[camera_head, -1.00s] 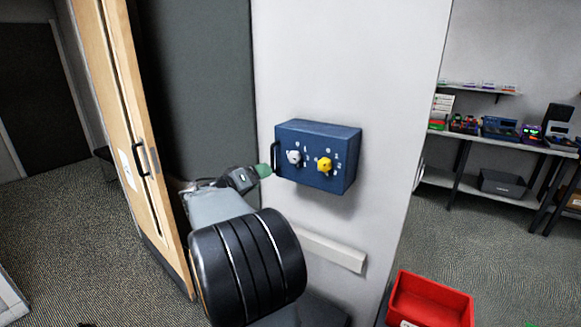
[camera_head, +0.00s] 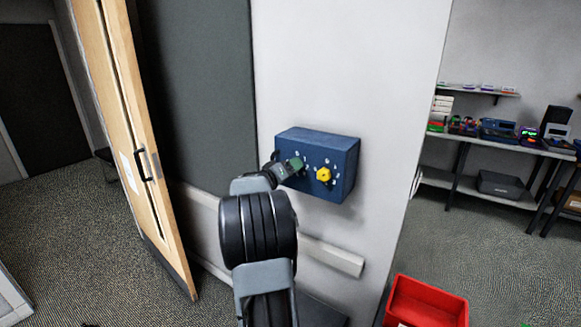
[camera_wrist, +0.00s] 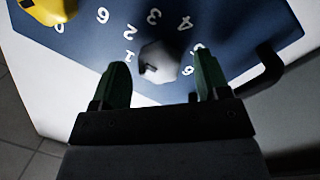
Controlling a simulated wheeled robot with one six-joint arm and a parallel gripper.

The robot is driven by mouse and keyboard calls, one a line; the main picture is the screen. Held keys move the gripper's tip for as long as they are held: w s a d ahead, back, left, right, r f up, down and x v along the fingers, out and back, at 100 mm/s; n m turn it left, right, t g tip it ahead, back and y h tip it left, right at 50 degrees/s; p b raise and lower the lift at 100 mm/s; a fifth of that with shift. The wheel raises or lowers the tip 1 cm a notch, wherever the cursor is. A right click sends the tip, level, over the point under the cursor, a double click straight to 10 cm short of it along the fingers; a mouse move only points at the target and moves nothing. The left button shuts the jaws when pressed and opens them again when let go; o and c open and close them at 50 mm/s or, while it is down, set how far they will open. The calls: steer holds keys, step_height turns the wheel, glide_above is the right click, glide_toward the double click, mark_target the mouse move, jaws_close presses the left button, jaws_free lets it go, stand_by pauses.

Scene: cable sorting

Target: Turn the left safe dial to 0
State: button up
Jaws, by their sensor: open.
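The blue safe box (camera_head: 342,155) is mounted on the white wall, with two dials on its front. The left dial is white-grey; in the head view my gripper (camera_head: 292,166) hides it. In the wrist view the left dial (camera_wrist: 157,64) sits between my two open fingers (camera_wrist: 163,85), just beyond their tips, with white numbers around it. A dark pointer mark on it is partly in shadow. I cannot tell whether the fingers touch it. The yellow right dial (camera_head: 324,174) stands clear, and it shows at the wrist view's upper left (camera_wrist: 50,10).
A black handle (camera_wrist: 262,72) sticks out beside the left dial. A white wall rail (camera_head: 335,256) runs below the box. A wooden door (camera_head: 150,190) stands open at left. A red bin (camera_head: 428,303) is on the floor at lower right.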

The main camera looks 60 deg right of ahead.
steer(key=shift+d, duration=0.2)
steer(key=shift+c, duration=0.4)
steer(key=c, duration=0.8)
steer(key=shift+c, duration=0.2)
steer(key=shift+f+b, duration=0.15)
steer(key=shift+b, duration=0.4)
